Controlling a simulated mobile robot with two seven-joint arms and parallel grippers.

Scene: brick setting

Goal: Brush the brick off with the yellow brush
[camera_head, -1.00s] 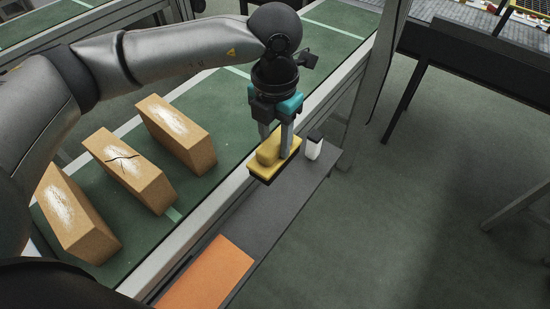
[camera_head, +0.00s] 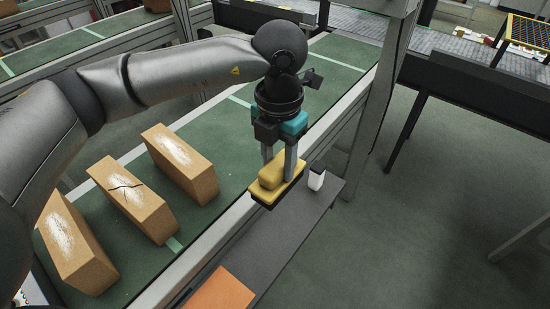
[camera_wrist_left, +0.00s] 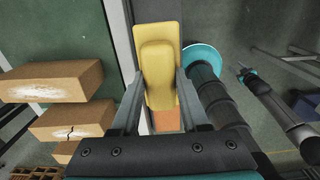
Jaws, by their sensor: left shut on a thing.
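Three tan bricks stand in a row on the green conveyor at the left: a near one (camera_head: 75,245), a middle one (camera_head: 133,200) with a dark crack, and a far one (camera_head: 182,165). Each has white dust on its upper face. My left gripper (camera_head: 279,172) is shut on the yellow brush (camera_head: 288,172), whose dark underside faces down. It holds the brush over the grey shelf, right of the bricks. The brush (camera_wrist_left: 158,60) lies between the fingers in the left wrist view. A teal-marked tool end (camera_wrist_left: 246,74), possibly my right gripper, is too small there to read.
The grey shelf (camera_head: 275,240) runs along the conveyor (camera_head: 225,125). An orange pad (camera_head: 222,292) lies at its near end, and a small white-and-black item (camera_head: 317,178) stands near the brush. A metal post (camera_head: 375,105) rises behind. Floor at the right is open.

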